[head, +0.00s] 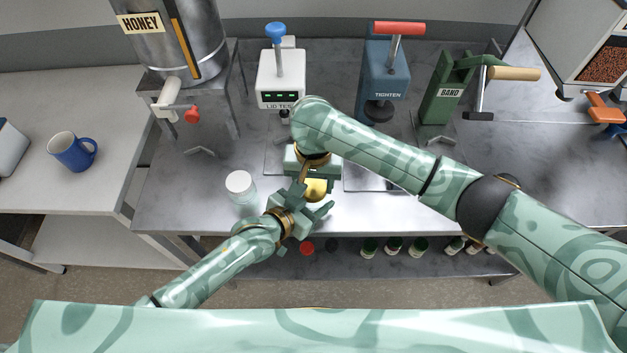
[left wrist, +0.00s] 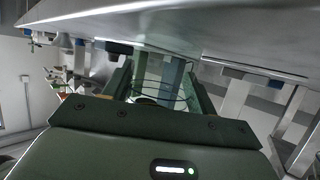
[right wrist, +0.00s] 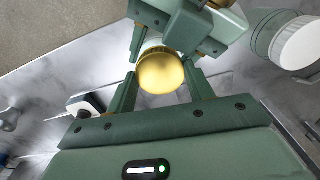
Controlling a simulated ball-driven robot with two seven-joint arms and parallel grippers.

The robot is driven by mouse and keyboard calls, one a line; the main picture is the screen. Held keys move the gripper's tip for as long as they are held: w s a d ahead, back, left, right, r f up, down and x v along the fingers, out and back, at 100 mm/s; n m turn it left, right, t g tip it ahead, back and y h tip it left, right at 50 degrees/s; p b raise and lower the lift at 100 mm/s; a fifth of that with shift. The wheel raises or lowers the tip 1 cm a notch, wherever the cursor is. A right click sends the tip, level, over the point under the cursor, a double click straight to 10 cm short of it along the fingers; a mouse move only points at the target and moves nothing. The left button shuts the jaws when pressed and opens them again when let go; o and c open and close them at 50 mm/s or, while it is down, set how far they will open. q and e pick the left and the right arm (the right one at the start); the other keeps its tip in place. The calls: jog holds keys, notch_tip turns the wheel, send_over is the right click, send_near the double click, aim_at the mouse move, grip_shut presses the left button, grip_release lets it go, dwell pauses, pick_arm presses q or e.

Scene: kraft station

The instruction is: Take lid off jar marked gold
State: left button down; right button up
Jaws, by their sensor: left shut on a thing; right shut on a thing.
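The gold lid (head: 316,190) shows between my two grippers over the front of the bench. In the right wrist view the gold lid (right wrist: 160,72) sits between the fingers of my right gripper (right wrist: 160,85), which is shut on it. My left gripper (head: 308,208) is shut on the jar from the front. In the left wrist view the clear glass jar (left wrist: 158,75) stands between its fingers. The jar is mostly hidden in the head view. I cannot tell whether the lid is seated or loose.
A jar with a white lid (head: 240,184) stands to the left. A lid tester (head: 281,80), a TIGHTEN press (head: 385,75) and a green BAND tool (head: 447,92) line the back. A honey tank (head: 178,45) stands back left. Small bottles (head: 393,246) are on the shelf below.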

jog(key=o, duration=1.1)
jog(key=shift+c, duration=0.2)
notch_tip(320, 180, up, 4)
jog(key=shift+r, duration=0.2)
jog(key=shift+c, duration=0.4)
notch_tip(320, 180, up, 3)
jog(key=m, duration=0.3)
jog(key=shift+m, duration=0.3)
notch_tip(320, 180, down, 8)
jog(key=shift+r, duration=0.25)
